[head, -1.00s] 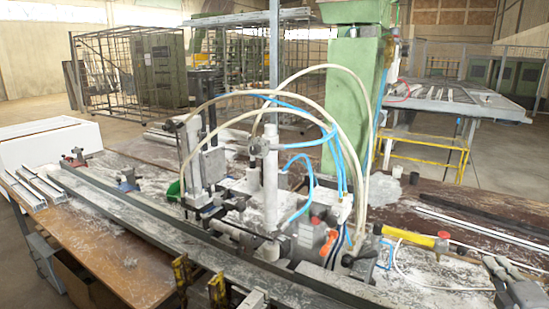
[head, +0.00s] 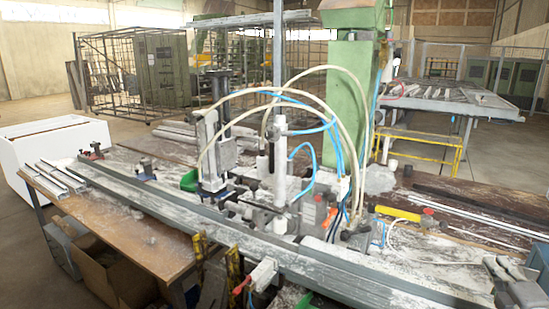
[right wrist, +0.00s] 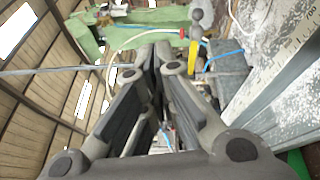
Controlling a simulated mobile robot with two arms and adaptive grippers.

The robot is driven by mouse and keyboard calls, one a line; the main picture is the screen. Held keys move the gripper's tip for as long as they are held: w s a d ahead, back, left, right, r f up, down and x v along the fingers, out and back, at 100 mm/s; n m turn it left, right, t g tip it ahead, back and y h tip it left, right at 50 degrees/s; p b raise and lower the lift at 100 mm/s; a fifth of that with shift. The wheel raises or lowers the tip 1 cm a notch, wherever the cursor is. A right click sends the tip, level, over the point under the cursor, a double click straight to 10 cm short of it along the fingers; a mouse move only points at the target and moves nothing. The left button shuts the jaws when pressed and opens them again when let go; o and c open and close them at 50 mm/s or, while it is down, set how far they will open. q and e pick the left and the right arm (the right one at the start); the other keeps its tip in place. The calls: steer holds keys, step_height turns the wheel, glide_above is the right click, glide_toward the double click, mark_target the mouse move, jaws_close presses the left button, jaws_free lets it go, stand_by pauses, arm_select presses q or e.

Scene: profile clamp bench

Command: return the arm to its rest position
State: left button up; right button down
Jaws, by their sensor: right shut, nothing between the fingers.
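My right gripper (head: 497,266) shows at the bottom right corner of the head view, grey and dark. It sits above the right part of the bench, with its lower part and arm cut off by the picture edge. In the right wrist view my right gripper (right wrist: 160,55) has its two black and grey fingers brought together at the tips, with nothing between them. My left gripper is not in the head view.
A clamp machine (head: 280,165) with looping hoses stands mid-bench. A long grey profile (head: 330,267) runs along the bench front. A yellow-bodied tool (head: 398,213) lies near my right gripper; a green column (head: 350,100) rises behind. Air above the bench's right part looks clear.

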steer(key=s+a+f+m+g+h, duration=0.1)
steer(key=s+a+f+m+g, duration=0.3)
steer(key=s+a+f+m, duration=0.45)
steer(key=s+a+f+m+g, duration=0.35)
steer(key=s+a+f, duration=0.3)
steer(key=f, duration=0.45)
steer(key=s+a+f+m+g+y, duration=0.2)
steer(key=s+a+g+y, duration=0.1)
steer(key=s+a, duration=0.5)
steer(key=s+a+f+m+g+y, duration=0.15)
steer(key=s+a+g, duration=0.25)
steer(key=s+a, duration=0.5)
step_height(320, 180, down, 33)
steer(key=s+g+b, duration=0.1)
steer(key=s+b, duration=0.1)
steer(key=b, duration=0.4)
arm_select(q)
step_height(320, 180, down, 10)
steer(key=b, duration=0.4)
arm_select(e)
steer(key=s+d+f, duration=0.1)
steer(key=s+f, duration=0.7)
steer(key=f, duration=0.2)
steer(key=s+d+f+g, duration=0.1)
steer(key=s+d+f, duration=0.1)
steer(key=s+f, duration=0.6)
steer(key=shift+d+f, duration=0.3)
steer(key=shift+f, duration=0.6)
